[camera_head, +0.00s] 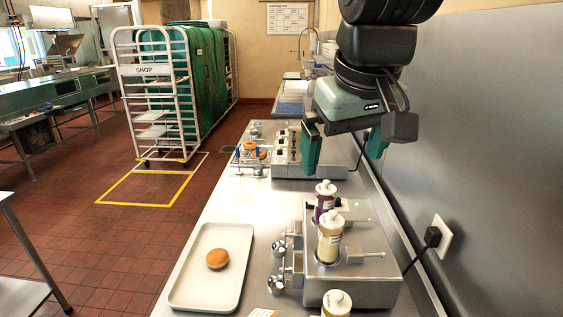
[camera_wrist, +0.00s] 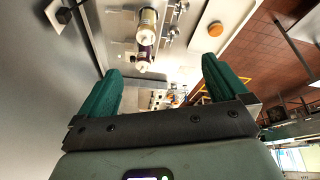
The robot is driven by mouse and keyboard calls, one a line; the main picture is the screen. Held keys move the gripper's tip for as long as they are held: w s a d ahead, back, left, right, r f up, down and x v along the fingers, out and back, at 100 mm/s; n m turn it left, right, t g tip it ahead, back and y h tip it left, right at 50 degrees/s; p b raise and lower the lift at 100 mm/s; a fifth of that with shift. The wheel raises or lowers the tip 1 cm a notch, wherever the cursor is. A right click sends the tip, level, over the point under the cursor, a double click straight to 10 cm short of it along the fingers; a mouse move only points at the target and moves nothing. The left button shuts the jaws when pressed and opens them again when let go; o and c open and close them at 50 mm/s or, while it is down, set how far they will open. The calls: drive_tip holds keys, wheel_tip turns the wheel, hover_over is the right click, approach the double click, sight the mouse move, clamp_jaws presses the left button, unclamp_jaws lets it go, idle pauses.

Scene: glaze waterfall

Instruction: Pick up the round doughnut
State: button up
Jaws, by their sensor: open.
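The round doughnut (camera_head: 217,259) is golden brown with a paler band around its side. It lies on a pale grey tray (camera_head: 236,296) at the front left of the steel counter in the head view. In the wrist view the doughnut (camera_wrist: 215,28) shows small at the upper right, on the tray (camera_wrist: 227,10). My gripper (camera_head: 342,150) is open and empty, with green fingers wide apart. It is above the counter near the wall, well behind and to the right of the doughnut. The open fingers also frame the wrist view (camera_wrist: 163,85).
A steel unit (camera_head: 372,287) with several bottles stands right of the tray. A second unit (camera_head: 290,170) is behind it, near more doughnuts (camera_head: 249,146). The wall with a socket (camera_head: 441,236) bounds the right. The counter left of the units is partly bare.

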drive_tip(key=w+a+f+n, duration=0.1)
drive_tip(key=w+a+n, duration=0.1)
drive_tip(key=w+a, duration=0.45)
drive_tip(key=n+g, duration=0.4)
drive_tip(key=n, duration=0.5)
hover_over(219, 254)
wheel_tip(219, 254, down, 35)
drive_tip(key=shift+n, duration=0.3)
wheel_tip(219, 254, down, 5)
drive_tip(key=shift+w+r, duration=0.1)
drive_tip(key=shift+r, duration=0.05)
drive_tip(key=shift+f, duration=3)
drive_tip(key=shift+c, duration=0.5)
